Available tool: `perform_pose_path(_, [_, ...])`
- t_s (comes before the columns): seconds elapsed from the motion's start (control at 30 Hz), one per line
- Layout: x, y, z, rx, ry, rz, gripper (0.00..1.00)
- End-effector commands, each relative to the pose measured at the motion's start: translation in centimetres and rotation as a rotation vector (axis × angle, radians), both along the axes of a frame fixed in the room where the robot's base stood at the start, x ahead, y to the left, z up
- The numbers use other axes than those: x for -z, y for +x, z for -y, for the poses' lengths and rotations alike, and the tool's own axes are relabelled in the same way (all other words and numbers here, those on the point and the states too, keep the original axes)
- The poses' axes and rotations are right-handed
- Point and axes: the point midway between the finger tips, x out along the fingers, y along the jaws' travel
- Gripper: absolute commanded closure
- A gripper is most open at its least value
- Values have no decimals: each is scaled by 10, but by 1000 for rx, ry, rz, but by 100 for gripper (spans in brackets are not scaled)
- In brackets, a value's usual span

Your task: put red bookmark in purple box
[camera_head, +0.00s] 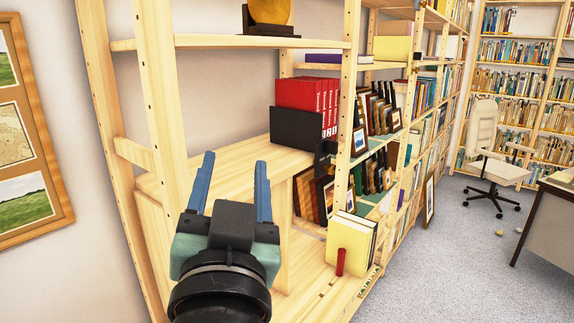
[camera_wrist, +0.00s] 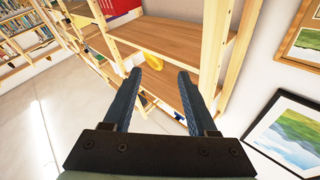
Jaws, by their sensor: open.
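A small upright red piece (camera_head: 340,262), perhaps the red bookmark, shows at the front of yellow books on the low shelf. A flat purple item (camera_head: 324,58) lies on an upper shelf; I cannot tell whether it is the purple box. My gripper (camera_head: 234,162) is open and empty, with blue fingers in front of the wooden shelving, left of the red piece and apart from it. In the wrist view my gripper (camera_wrist: 160,76) has nothing between its fingers. I cannot make out the red piece or the purple item there.
Red binders (camera_head: 308,95) in a black holder (camera_head: 297,128) stand on the middle shelf. Shelf posts (camera_head: 346,120) rise close to my gripper. Framed pictures (camera_head: 385,115) fill nearby shelves. An office chair (camera_head: 490,145) and a desk (camera_head: 550,210) stand right. Carpet (camera_head: 450,250) between is mostly free.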

Motion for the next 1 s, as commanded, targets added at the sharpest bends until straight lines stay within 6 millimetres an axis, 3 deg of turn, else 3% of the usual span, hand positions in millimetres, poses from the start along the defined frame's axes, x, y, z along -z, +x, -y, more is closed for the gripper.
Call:
perform_pose_path(0.03, [-43,-17,17,39,-38,138,42])
perform_pose_path(0.1, [-86,-41,33,90,-93,292,42])
perform_pose_path(0.2, [-128,-73,48,158,-153,454,42])
perform_pose_path(0.3, [-149,-94,56,200,-187,543,42])
perform_pose_path(0.43, [-157,-102,59,218,-201,579,42])
perform_pose_path(0.77, [-156,-101,58,215,-200,574,42])
perform_pose_path(1.0, [-131,-101,58,215,-200,573,42])
